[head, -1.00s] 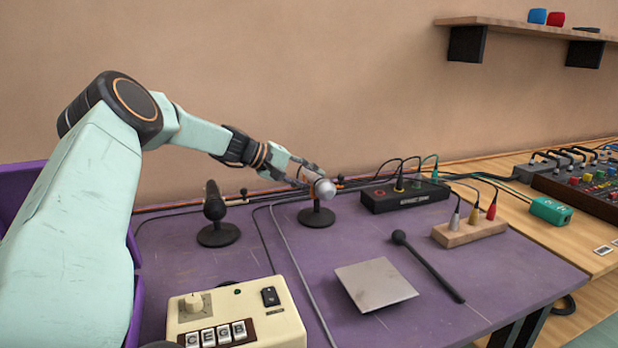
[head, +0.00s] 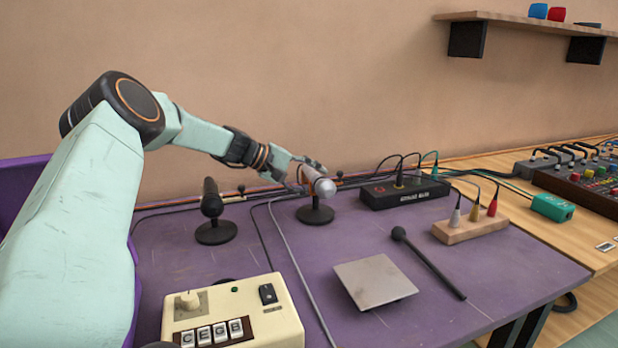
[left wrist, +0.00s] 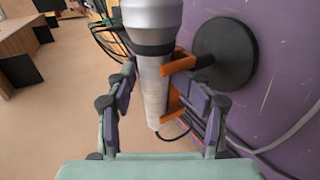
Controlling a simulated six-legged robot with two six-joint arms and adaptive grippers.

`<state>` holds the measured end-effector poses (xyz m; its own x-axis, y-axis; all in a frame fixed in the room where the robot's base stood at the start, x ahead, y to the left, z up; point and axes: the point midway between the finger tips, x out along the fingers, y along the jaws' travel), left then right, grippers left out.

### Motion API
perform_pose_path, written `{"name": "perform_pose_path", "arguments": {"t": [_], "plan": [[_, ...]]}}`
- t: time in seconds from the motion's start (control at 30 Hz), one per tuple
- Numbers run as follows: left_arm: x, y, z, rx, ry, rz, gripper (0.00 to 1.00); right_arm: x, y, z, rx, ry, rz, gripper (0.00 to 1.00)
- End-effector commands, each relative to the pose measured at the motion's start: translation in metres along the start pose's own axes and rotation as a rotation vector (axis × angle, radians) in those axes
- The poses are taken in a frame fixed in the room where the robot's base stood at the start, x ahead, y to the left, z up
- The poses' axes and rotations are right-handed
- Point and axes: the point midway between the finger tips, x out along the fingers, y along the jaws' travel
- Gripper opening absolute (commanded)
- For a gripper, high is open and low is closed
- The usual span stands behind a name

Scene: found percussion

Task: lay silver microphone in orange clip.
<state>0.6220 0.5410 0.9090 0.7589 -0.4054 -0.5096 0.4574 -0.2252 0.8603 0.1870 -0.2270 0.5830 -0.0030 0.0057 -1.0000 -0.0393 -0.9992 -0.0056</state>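The silver microphone (head: 318,182) lies on the middle stand (head: 315,214), its round head towards me. In the left wrist view the microphone (left wrist: 153,80) runs between my fingers, and the orange clip (left wrist: 184,62) is at its right side, its two prongs against the body. The clip sits on a round black base (left wrist: 222,55). My left gripper (head: 308,176) is around the microphone with its fingers spread. The left wrist view shows a gap between the left finger and the microphone. The far end of the microphone is partly hidden in the head view. My right gripper is out of view.
A black microphone on a stand (head: 212,205) is to the left. A black box with cables (head: 405,193), a wooden block with plugs (head: 468,230), a mallet (head: 428,262) and a metal plate (head: 374,283) are to the right. A cream keyed box (head: 232,312) is in front.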

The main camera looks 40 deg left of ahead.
Motion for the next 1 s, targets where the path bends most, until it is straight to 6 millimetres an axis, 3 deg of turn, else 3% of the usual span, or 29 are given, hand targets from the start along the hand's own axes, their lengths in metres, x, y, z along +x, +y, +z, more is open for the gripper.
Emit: {"name": "perform_pose_path", "arguments": {"t": [0.57,1.0], "plan": [[-0.004,0.005,-0.002,0.001,0.007,0.005,0.59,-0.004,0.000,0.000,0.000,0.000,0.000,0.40],[-0.029,0.044,-0.002,0.003,0.008,0.008,0.59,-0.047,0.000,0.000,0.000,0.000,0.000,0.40]]}}
